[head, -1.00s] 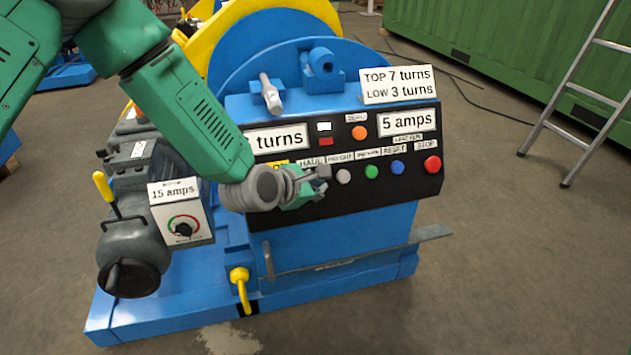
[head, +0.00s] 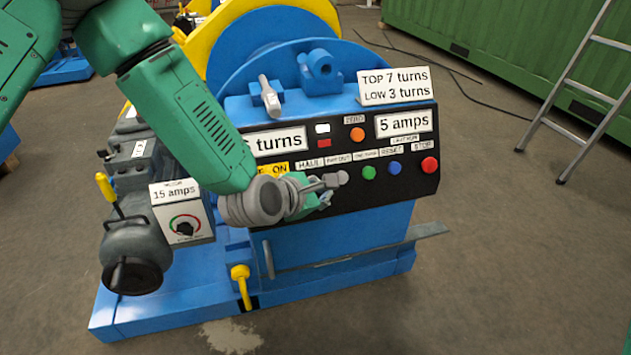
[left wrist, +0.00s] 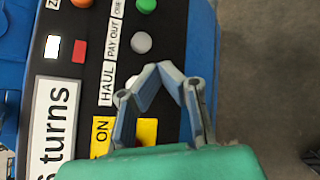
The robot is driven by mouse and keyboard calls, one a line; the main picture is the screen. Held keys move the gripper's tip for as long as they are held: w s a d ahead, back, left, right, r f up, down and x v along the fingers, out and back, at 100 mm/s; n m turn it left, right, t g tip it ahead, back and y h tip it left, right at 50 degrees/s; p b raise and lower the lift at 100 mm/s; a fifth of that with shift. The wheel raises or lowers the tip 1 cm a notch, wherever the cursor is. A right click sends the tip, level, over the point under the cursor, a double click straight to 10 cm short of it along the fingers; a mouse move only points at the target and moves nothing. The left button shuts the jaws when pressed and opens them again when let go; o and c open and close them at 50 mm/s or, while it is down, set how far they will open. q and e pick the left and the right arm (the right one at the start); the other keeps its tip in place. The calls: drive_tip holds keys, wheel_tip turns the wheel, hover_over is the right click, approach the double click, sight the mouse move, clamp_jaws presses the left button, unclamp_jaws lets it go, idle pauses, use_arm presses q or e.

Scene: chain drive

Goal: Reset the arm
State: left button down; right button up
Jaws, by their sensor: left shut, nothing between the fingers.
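My left gripper (head: 334,182) is in front of the black control panel (head: 290,204) of the blue machine. Its fingers are shut and empty. In the left wrist view the shut fingertips (left wrist: 162,72) lie over the panel near the HAUL and PAY OUT labels, beside a grey button (left wrist: 141,42). Whether they touch the panel I cannot tell. A green button (head: 369,173), a blue button (head: 395,168) under the RESET label and a red STOP button (head: 429,165) sit to the right. My right gripper is not in view.
A grey motor box marked 15 amps (head: 184,222) with a dial stands left of the panel. A yellow-handled lever (head: 106,188) rises beside it. A metal bar (head: 425,231) sticks out at lower right. A ladder (head: 580,85) and green container (head: 500,30) stand behind.

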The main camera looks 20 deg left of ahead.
use_arm(q)
drive_tip(key=shift+f, duration=0.1)
drive_tip(key=s+a+f+m+g+y+p, duration=0.1)
drive_tip(key=s+a+f+m+g, duration=0.15)
drive_tip(key=s+f+m, duration=0.45)
drive_tip(key=s+a+f+m+g+p, duration=0.1)
drive_tip(key=s+f+m+g, duration=0.2)
drive_tip(key=s+f+m, duration=0.35)
drive_tip(key=s+a+f+m+g+y, duration=0.1)
drive_tip(key=s+a+m, duration=0.2)
drive_tip(key=s, duration=0.4)
drive_tip(key=s+a+f+m+g+p, duration=0.1)
drive_tip(key=s+a+m+g, duration=0.1)
drive_tip(key=s+m, duration=0.3)
drive_tip(key=s+a+f+m+g+y+p, duration=0.1)
drive_tip(key=s+a+m, duration=0.3)
drive_tip(key=s, duration=0.5)
drive_tip(key=shift+s+g+y, duration=0.2)
drive_tip(key=shift+g+y, duration=0.1)
drive_tip(key=shift+g, duration=0.25)
drive_tip(key=shift+w+d, duration=0.1)
drive_tip(key=shift+w, duration=0.05)
